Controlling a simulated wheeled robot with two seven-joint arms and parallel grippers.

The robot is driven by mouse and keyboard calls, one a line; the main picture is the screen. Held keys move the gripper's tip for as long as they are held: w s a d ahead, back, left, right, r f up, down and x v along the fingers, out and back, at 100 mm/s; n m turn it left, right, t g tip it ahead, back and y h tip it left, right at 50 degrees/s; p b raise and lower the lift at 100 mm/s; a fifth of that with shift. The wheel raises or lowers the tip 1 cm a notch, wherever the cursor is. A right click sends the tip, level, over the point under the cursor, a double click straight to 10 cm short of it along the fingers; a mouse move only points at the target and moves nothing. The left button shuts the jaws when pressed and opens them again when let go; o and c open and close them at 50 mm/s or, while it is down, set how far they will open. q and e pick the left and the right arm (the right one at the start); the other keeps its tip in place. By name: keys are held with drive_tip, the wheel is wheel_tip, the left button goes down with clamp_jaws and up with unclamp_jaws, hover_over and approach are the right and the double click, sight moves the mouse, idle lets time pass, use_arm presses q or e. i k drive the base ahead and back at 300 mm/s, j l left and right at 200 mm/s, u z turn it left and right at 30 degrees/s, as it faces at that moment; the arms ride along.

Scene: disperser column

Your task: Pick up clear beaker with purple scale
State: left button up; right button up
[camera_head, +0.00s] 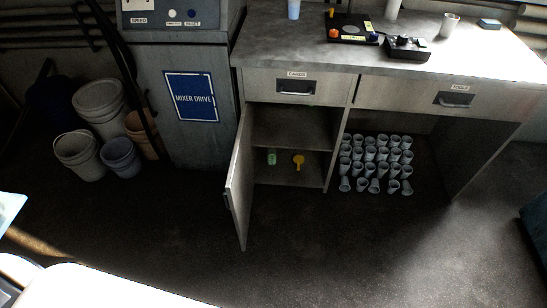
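I cannot make out a clear beaker with a purple scale for certain. A pale blue cup-like vessel (293,9) stands at the back left of the bench top, cut by the top edge of the picture. A light grey cup (449,25) stands at the back right of the bench top. Several rows of small pale cups (370,160) stand on the floor under the right part of the bench. No purple marks can be read on any of these. Neither of my grippers is in view.
The bench (265,50) has an open lower cabinet door (239,185) jutting forward. Black devices (407,46) sit on top. Buckets (75,150) stand left of the mixer cabinet (185,130). The front floor is clear.

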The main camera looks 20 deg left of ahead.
sight(272, 152)
drive_tip(key=i+u, duration=0.1)
drive_tip(key=u, duration=1.65)
drive_tip(key=i+l+u, duration=0.1)
drive_tip(key=l, duration=0.25)
drive_tip(key=i+l, duration=0.3)
drive_tip(key=i+l+u, duration=0.15)
drive_tip(key=l, duration=0.3)
drive_tip(key=i+l, duration=0.2)
drive_tip(key=l, duration=0.2)
drive_tip(key=u, duration=0.05)
